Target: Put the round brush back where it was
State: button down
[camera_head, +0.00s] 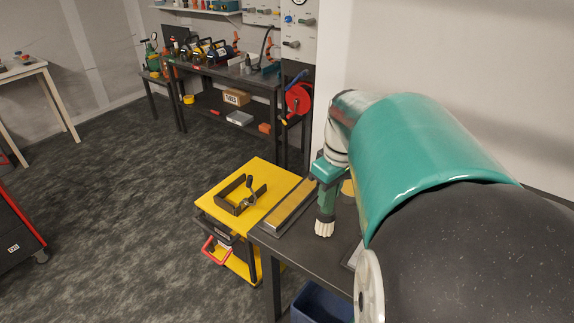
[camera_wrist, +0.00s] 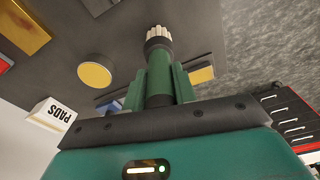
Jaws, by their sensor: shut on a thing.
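The round brush (camera_head: 325,213) has a green handle and pale bristles. My gripper (camera_head: 327,187) is shut on its handle, and the brush hangs with its bristles down over the dark bench (camera_head: 292,243). I cannot tell whether the bristles touch the bench. In the wrist view the brush (camera_wrist: 158,62) stands out between the two green fingers of my gripper (camera_wrist: 159,84), bristles pointing away from me. The place where the brush was cannot be made out for certain.
A long tray with a yellowish inlay (camera_head: 291,208) lies on the bench's left part. A yellow disc (camera_wrist: 95,75) and a PADS box (camera_wrist: 52,117) show in the wrist view. A yellow cart (camera_head: 220,193) adjoins the bench; a blue bin (camera_head: 322,303) is below.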

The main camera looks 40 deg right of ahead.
aim_at(332, 213)
jog(key=shift+f, duration=0.15)
jog(key=c, duration=1.1)
grip_release()
notch_tip(332, 213, up, 12)
jog(key=s, duration=0.1)
jog(key=s+a+f+t, duration=0.1)
jog(key=a+f, duration=0.2)
jog(key=a, duration=0.4)
jog(key=s+a+f+m+t, duration=0.1)
jog(key=a+f+t, duration=0.1)
jog(key=a, duration=0.6)
jog(key=s+a+f+t, duration=0.1)
jog(key=a+f, duration=0.3)
jog(key=a, duration=0.4)
jog(key=shift+s+f, duration=0.2)
